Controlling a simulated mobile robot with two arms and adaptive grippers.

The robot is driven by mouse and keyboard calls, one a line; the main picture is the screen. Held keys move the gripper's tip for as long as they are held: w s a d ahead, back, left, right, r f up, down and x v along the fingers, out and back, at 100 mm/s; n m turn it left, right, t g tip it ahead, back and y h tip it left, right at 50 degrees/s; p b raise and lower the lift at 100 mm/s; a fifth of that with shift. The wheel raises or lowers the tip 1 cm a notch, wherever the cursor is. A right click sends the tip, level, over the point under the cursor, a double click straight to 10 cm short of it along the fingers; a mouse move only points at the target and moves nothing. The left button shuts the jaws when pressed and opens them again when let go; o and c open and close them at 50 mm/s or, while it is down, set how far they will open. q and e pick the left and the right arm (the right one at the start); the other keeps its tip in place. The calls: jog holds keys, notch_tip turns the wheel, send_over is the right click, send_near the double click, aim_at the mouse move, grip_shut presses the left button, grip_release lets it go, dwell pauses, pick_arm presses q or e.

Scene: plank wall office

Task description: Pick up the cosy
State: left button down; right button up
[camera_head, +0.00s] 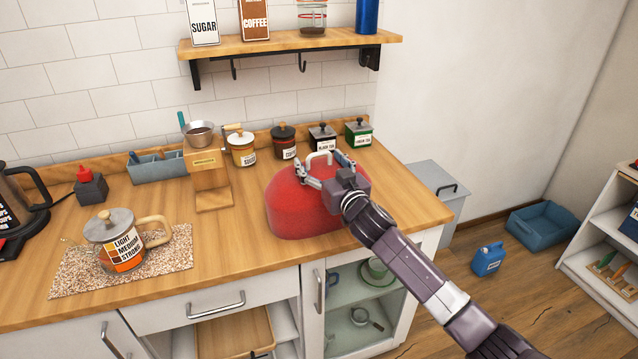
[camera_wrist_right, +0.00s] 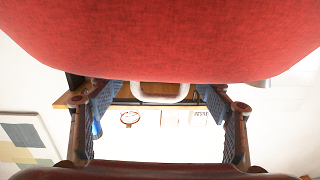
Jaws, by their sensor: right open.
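The cosy (camera_head: 300,210) is a red dome standing on the wooden counter, with a pale loop handle (camera_head: 318,156) on top. My right gripper (camera_head: 323,168) is open at the top of the cosy, with its fingers apart on either side of the handle. In the right wrist view the red cosy (camera_wrist_right: 160,35) fills the top, and its handle shows between the two fingers of my right gripper (camera_wrist_right: 158,95). I cannot tell whether the fingers touch it. My left gripper is not in view.
A glass teapot (camera_head: 125,245) stands on a speckled mat at the left. A wooden dripper stand (camera_head: 210,185) and several canisters, including a green one (camera_head: 358,133), stand behind the cosy. A shelf (camera_head: 290,47) hangs above. Bare counter lies left of the cosy.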

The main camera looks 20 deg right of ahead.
jog(key=shift+w, duration=0.25)
jog(key=c, duration=1.5)
jog(key=shift+c, duration=1)
jog(key=shift+r, duration=0.1)
